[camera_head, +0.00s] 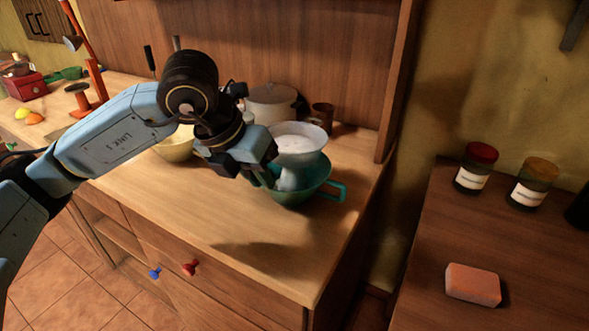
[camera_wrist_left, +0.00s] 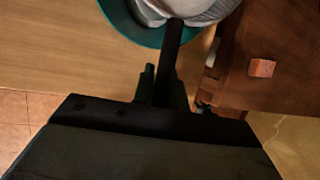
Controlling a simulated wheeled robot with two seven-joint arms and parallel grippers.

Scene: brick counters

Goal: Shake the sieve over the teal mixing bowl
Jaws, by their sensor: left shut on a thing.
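My left gripper (camera_head: 262,166) is shut on the dark handle of the sieve (camera_head: 298,139), which also shows between the fingers (camera_wrist_left: 165,85) in the left wrist view. The sieve is pale, with white powder-like stuff in its round top. It is held above the teal mixing bowl (camera_head: 320,196), which stands on the wooden counter with a loop handle at its right. The sieve (camera_wrist_left: 195,8) and the bowl's rim (camera_wrist_left: 128,28) show at the top of the left wrist view. A whitish patch shows below the sieve, inside the bowl. My right gripper is not in view.
A cream bowl (camera_head: 174,147) stands left of the teal bowl, partly behind my arm. A pale pot (camera_head: 271,103) and a brown mug (camera_head: 322,116) stand behind. The counter's front is clear. Two jars and an orange block (camera_head: 473,284) sit on the right counter.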

